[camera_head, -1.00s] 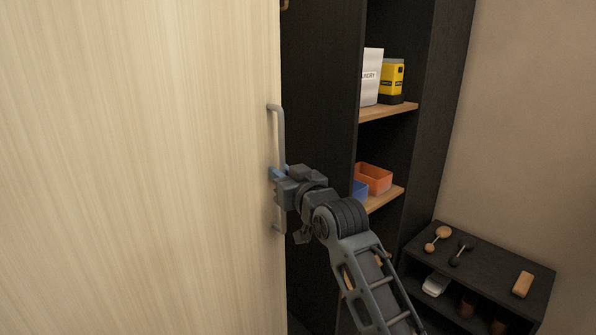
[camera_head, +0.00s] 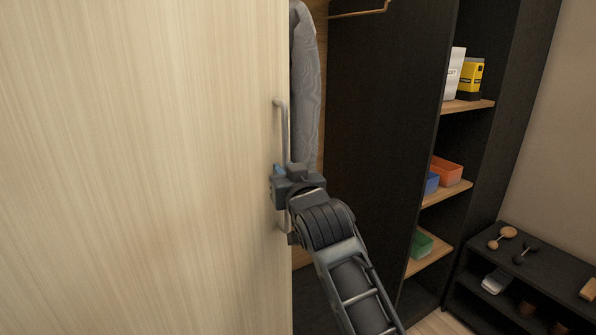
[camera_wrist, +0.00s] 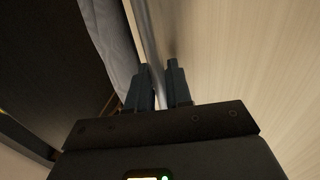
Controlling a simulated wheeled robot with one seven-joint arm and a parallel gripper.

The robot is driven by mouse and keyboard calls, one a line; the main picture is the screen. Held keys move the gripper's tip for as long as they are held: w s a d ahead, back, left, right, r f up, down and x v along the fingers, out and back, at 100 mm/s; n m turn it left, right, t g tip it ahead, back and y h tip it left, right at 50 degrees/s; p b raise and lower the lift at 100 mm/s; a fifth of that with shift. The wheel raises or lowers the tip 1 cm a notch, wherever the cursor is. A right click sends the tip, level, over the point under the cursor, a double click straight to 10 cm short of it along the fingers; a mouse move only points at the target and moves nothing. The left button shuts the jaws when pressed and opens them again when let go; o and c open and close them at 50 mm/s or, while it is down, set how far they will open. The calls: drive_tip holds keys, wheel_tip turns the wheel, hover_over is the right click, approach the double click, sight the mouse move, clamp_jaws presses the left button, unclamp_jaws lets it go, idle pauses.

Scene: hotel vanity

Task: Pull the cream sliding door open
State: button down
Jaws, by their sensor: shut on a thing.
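The cream sliding door (camera_head: 140,170) fills the left of the head view, with its right edge free and the closet open beside it. A grey vertical bar handle (camera_head: 284,132) stands near that edge. My gripper (camera_head: 277,172) is shut on the handle at its middle, and my arm reaches up to it from below right. In the wrist view the two fingers (camera_wrist: 161,88) sit on either side of the handle bar (camera_wrist: 148,45), with the door face (camera_wrist: 240,70) to the right.
The dark closet interior (camera_head: 385,130) shows right of the door, with a grey hanging garment (camera_head: 305,90) just behind its edge and a rail (camera_head: 360,13) above. Shelves (camera_head: 447,192) hold boxes and bins. A low black unit (camera_head: 530,268) stands at the far right.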

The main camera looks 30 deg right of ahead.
drive_tip(key=shift+a, duration=0.2)
drive_tip(key=c, duration=1.2)
unclamp_jaws()
drive_tip(key=shift+s+a+b, duration=0.2)
drive_tip(key=shift+s, duration=1.1)
drive_tip(key=shift+s+a+b, duration=0.2)
drive_tip(key=shift+s+b, duration=0.05)
drive_tip(key=shift+s, duration=1)
drive_tip(key=shift+s+a+b, duration=0.2)
drive_tip(key=shift+s, duration=1.1)
